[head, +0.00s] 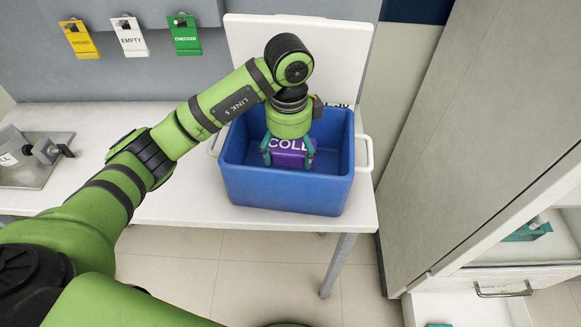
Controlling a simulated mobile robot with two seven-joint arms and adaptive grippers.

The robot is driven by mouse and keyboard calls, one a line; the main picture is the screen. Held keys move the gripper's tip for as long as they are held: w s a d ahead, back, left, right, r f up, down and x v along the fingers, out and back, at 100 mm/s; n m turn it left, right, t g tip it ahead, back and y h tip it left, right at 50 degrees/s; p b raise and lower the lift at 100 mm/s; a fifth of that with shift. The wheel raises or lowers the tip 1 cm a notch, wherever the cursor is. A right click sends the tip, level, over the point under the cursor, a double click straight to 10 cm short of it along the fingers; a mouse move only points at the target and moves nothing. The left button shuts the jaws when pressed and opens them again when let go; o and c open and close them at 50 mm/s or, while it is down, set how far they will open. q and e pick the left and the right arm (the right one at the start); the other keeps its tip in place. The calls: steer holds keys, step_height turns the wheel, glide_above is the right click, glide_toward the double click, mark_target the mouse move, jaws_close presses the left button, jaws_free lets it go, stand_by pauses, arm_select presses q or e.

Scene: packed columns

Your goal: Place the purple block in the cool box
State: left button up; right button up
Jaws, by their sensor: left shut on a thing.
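The cool box (285,191) is a blue open-topped tub with white handles and a raised white lid (350,40) behind it. It stands on a white table. My left gripper (288,155) points down into the box's opening, its teal fingers shut on the purple block (290,158). White letters show on the block, partly covered by the gripper. The block is within the box's walls in the picture; I cannot tell whether it touches the floor of the box. My right gripper is not in view.
The white table (180,200) has free room left of the box. A metal plate with a clamp (45,150) lies at the far left. Yellow, white and green tags (131,37) hang on the back wall. A tall grey cabinet (480,130) stands close on the right.

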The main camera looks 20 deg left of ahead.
mark_target(290, 167)
arm_select(q)
steer(key=shift+f, duration=0.75)
steer(key=shift+w+f, duration=0.15)
steer(key=shift+f, duration=0.2)
steer(key=shift+w+f+p, duration=0.1)
steer(key=shift+f+p, duration=0.5)
steer(key=shift+f, duration=1.4)
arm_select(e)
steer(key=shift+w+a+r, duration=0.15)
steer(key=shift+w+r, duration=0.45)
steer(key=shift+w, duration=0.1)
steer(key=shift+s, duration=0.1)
arm_select(q)
steer(key=shift+f, duration=0.15)
steer(key=o, duration=1.3)
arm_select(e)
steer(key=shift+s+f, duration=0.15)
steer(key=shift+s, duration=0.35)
